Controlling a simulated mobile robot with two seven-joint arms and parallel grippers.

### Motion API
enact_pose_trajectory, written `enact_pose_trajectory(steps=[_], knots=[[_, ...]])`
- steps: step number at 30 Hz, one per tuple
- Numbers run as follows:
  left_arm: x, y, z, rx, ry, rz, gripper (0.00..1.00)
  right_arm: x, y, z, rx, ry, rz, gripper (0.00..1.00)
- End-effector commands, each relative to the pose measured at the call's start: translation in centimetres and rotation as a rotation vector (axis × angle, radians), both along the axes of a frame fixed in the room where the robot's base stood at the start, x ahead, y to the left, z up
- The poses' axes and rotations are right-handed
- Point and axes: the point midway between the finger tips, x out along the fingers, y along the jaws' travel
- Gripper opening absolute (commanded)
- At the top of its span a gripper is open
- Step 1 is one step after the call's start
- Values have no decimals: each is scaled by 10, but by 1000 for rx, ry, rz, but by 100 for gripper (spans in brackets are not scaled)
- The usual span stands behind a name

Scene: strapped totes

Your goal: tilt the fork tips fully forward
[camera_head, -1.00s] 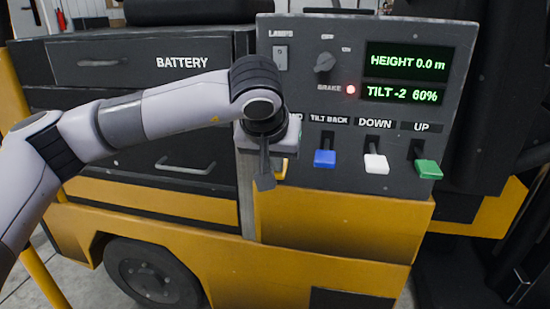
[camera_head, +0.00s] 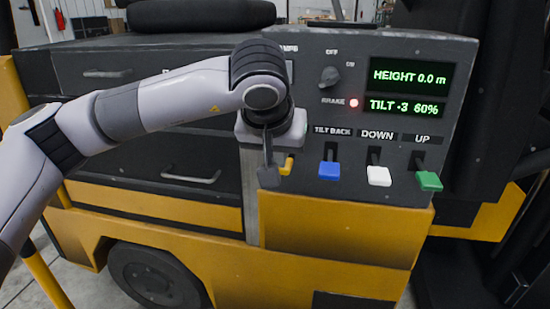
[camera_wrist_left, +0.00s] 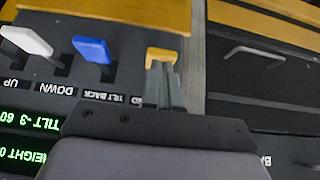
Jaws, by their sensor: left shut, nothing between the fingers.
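The control panel shows in the head view with a green display (camera_head: 404,106) reading TILT -3 60%, below another line reading HEIGHT 0.0 m. The yellow lever (camera_head: 287,164) is at the left end of the lever row, partly hidden behind my left gripper; its label is covered. It also shows in the left wrist view (camera_wrist_left: 161,53). My left gripper (camera_head: 269,177) is shut and empty, its fingertips close against the yellow lever. In the left wrist view the fingers (camera_wrist_left: 166,80) reach right up to the lever's yellow cap. The fork tips and my right gripper are not in view.
To the right of the yellow lever stand the blue tilt back lever (camera_head: 329,170), the white down lever (camera_head: 379,176) and the green up lever (camera_head: 429,181). A red brake lamp (camera_head: 354,103) is lit beside a rotary knob (camera_head: 329,77). Drawers (camera_head: 190,175) lie to the left.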

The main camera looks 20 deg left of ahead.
Motion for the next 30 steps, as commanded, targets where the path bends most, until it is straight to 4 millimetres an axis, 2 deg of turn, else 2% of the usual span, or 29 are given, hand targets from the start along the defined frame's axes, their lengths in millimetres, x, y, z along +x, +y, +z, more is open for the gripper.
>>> enact_pose_trajectory(steps=[1, 6, 12, 30], knots=[[-8, -2, 12, 1, -6, -4, 0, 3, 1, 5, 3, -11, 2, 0], [-31, -7, 42, 0, -7, -3, 0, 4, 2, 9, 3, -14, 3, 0], [-49, -11, 62, 0, -5, -2, 0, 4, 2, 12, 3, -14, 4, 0], [-53, -12, 68, 0, -4, 0, 0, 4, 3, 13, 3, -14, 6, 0]])
